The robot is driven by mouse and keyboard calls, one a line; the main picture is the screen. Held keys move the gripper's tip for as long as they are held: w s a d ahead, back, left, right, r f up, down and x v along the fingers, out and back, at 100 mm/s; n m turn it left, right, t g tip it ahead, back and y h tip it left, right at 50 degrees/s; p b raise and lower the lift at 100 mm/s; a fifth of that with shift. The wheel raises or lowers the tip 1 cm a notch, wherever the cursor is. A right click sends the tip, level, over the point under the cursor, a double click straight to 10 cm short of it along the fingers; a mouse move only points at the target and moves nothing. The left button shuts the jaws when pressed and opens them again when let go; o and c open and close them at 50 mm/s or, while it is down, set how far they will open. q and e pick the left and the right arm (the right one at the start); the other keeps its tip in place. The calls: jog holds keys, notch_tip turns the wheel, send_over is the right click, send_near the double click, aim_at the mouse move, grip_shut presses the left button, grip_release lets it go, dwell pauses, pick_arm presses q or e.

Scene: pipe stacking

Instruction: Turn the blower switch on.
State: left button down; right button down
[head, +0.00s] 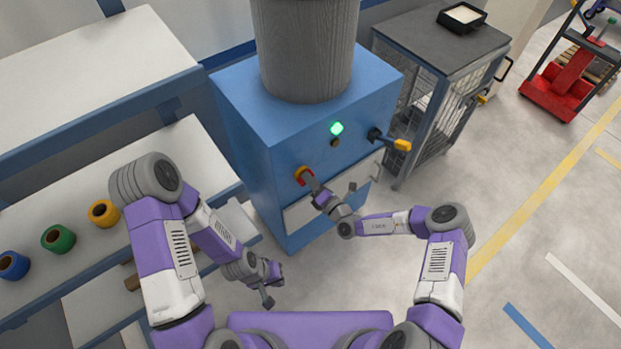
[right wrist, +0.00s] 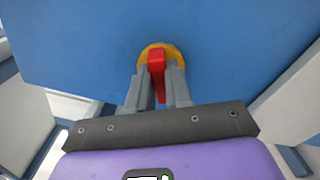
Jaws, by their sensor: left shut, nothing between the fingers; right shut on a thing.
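The blower is a blue cabinet (head: 240,105) with a grey cylinder (head: 305,50) on top. Its front carries a red switch handle on a yellow round base (head: 299,171); the switch (right wrist: 157,68) also shows in the right wrist view. My right gripper (head: 309,179) is at the switch, its fingers (right wrist: 160,85) shut on the red handle, which points roughly up and down in the wrist view. A green lamp (head: 337,128) glows on the front, above a small dark knob (head: 335,143). My left gripper (head: 272,284) is shut and empty, low and left of the cabinet, away from it.
A yellow-tipped lever (head: 402,145) sticks out at the cabinet's right. A wire cage cart (head: 440,85) stands beside it. Left shelves hold yellow (head: 103,213), green (head: 58,238) and blue (head: 13,265) spools. A red pallet truck (head: 560,85) stands far right. The right floor is open.

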jog(key=m, duration=0.5)
jog(key=shift+f+m, duration=0.2)
jog(key=shift+m, duration=0.2)
dwell(0.4)
jog(key=c, duration=1)
grip_release()
jog(key=shift+c, duration=0.2)
jog(key=p+v, duration=0.1)
jog(key=v, duration=0.6)
jog(key=shift+s+d+p, duration=0.2)
jog(key=shift+p, duration=0.2)
